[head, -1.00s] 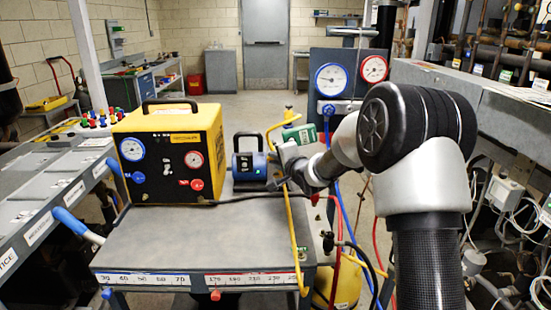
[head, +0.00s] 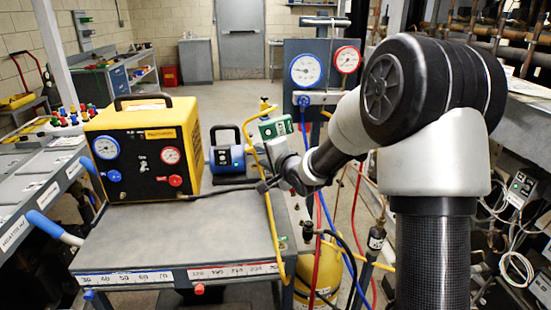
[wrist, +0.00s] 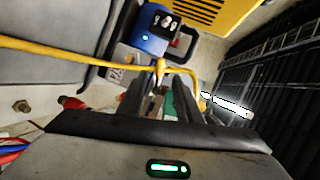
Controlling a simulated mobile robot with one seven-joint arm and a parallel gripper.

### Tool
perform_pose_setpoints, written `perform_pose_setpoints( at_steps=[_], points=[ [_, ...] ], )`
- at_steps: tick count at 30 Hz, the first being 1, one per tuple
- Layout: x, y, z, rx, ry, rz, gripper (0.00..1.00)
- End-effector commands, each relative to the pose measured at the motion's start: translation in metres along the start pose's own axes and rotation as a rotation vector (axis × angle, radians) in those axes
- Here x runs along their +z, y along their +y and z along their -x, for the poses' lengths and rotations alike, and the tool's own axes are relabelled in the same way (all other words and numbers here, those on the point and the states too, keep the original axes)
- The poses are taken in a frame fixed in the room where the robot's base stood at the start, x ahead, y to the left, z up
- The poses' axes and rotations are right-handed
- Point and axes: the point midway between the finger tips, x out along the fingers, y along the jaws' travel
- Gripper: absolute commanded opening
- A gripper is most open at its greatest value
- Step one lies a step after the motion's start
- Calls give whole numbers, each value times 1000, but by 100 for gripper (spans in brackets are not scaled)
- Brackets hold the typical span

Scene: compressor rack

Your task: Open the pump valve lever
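The blue pump (head: 228,160) with a dark handle stands on the grey cart, right of the yellow machine. It also shows at the top of the wrist view (wrist: 152,28). I cannot make out its valve lever clearly. A small brass-coloured fitting (wrist: 159,72) on the yellow hose lies just beyond my fingertips in the wrist view. My gripper (wrist: 156,88) has its two dark fingers apart, with a gap visible between them. In the head view my gripper (head: 268,184) is low over the cart's right side, in front of the pump, partly hidden by my wrist.
The yellow machine (head: 145,152) with gauges fills the cart's left. A yellow hose (head: 270,215) runs past my gripper. A green box (head: 278,127) and gauge panel (head: 322,72) stand beyond. Red and blue hoses hang at the right. The cart's front top (head: 175,235) is clear.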

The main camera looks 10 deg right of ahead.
Motion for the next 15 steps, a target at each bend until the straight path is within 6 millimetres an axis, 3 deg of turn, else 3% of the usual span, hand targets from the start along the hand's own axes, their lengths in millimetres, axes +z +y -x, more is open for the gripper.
perform_pose_setpoints(
  at_steps=[6, 15],
  points=[
    [-2, -2, 55, 1, 3, 1, 32],
    [0, -1, 95, 0, 1, 1, 32]
  ],
)
